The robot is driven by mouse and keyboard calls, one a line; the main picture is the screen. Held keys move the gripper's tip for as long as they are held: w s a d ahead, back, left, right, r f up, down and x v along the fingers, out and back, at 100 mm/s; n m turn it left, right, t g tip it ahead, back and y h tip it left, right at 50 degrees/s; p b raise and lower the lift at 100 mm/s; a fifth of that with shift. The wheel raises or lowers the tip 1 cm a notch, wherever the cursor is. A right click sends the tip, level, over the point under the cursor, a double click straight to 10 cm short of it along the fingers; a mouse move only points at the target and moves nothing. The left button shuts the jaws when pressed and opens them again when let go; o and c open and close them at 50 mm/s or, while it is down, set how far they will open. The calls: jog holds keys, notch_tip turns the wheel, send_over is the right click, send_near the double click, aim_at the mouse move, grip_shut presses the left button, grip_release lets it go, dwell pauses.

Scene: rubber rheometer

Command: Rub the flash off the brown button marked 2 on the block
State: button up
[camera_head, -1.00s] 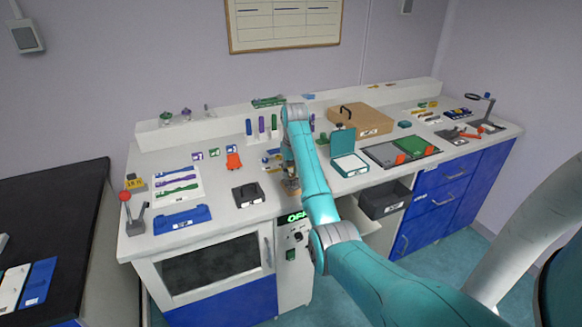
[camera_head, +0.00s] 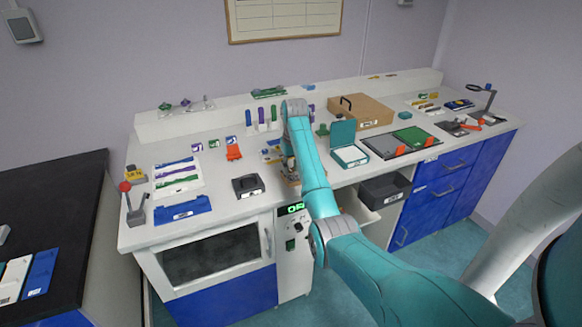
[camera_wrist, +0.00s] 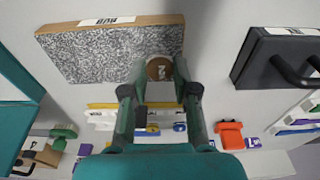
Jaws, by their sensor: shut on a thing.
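In the wrist view, my gripper (camera_wrist: 158,88) is shut on a small round brown button (camera_wrist: 159,68). A pale mark shows on its face, possibly a 2. The button overlaps the near right edge of the block (camera_wrist: 105,50), which has a grey speckled face and a brown wooden side with a white label. I cannot tell whether the button touches the speckled face. In the head view, my arm hides most of the gripper and the button at the front of the bench. Any flash on the button is too small to make out.
A black box with a handle (camera_wrist: 262,58) lies right of the block, and also shows in the head view (camera_head: 248,186). Orange (camera_head: 233,150) and teal (camera_head: 349,155) items stand farther back. Clear white bench top (camera_head: 225,208) lies around the black box.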

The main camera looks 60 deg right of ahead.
jog(key=shift+f, duration=0.6)
dwell(1.3)
